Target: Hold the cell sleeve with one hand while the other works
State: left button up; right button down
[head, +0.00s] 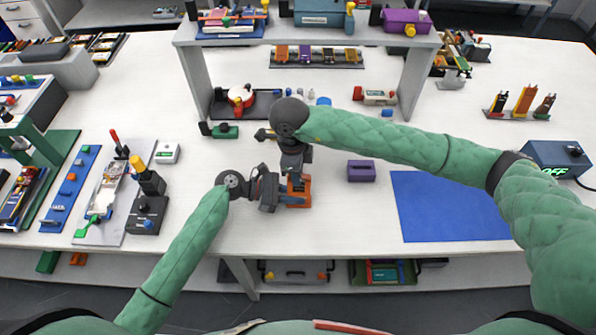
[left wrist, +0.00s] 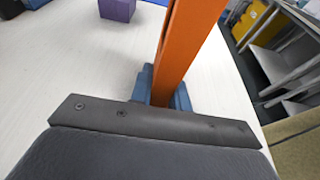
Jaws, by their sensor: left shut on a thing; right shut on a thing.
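The orange cell sleeve (head: 306,188) stands near the front edge of the white table in the head view. It is also seen upright in the left wrist view (left wrist: 186,40), its top cut off by the frame. My left gripper (head: 292,199) reaches in from the left and is shut on the lower part of the sleeve; its blue finger pads (left wrist: 158,92) sit around it. My right gripper (head: 296,176) comes down from above and is shut at the sleeve's upper end. Its fingers hide what exactly they grip, and I cannot see a separate cell.
A purple box (head: 361,171) stands to the right, before a blue mat (head: 450,206). A raised shelf (head: 196,80) spans the back. Trays and a black fixture (head: 147,212) fill the left side. White table is clear around the sleeve's front and left.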

jog(key=shift+s, duration=0.1)
dwell(0.3)
jog(key=c, duration=1.3)
grip_release()
jog(key=r, duration=0.8)
jog(key=w+a+r, duration=0.1)
jog(key=r, duration=0.2)
jog(key=shift+a+r, duration=0.1)
jog(key=shift+r, duration=0.3)
